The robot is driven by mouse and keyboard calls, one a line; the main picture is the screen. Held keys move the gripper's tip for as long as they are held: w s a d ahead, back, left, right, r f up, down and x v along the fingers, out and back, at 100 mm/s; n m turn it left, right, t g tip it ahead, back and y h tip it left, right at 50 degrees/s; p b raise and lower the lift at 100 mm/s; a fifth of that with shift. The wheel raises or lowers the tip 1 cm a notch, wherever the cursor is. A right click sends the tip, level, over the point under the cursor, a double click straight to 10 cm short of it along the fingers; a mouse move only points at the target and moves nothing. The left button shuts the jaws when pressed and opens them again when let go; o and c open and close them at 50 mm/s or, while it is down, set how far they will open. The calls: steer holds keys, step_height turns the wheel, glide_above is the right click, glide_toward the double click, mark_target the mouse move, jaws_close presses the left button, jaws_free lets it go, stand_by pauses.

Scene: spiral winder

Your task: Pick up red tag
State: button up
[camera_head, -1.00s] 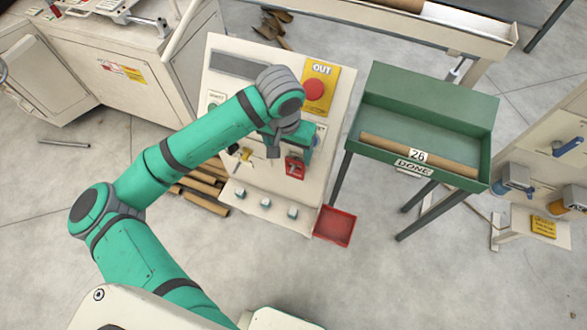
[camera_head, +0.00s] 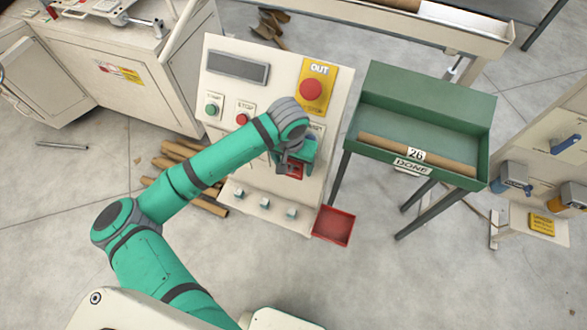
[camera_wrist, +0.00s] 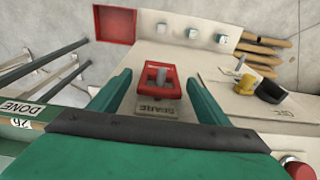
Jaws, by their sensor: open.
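My gripper (camera_wrist: 159,78) is open, with one green finger on each side of the tag and a gap to each. In the head view my gripper (camera_head: 296,166) is at the panel's right side and partly covers the tag (camera_head: 297,173). I cannot tell how deep the fingers reach around the tag.
The panel carries a red OUT button (camera_head: 313,89), other buttons and small pegs (camera_head: 265,203). A red tray (camera_head: 333,226) is low at its right. A green bin (camera_head: 420,115) with a cardboard tube stands right. Tubes lie on the floor at left.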

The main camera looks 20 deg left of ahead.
steer(key=shift+f, duration=0.4)
steer(key=c, duration=1.1)
steer(key=shift+c, duration=0.2)
steer(key=shift+r, duration=0.15)
steer(key=shift+r, duration=0.6)
steer(key=s, duration=1.8)
steer(key=shift+a, duration=0.25)
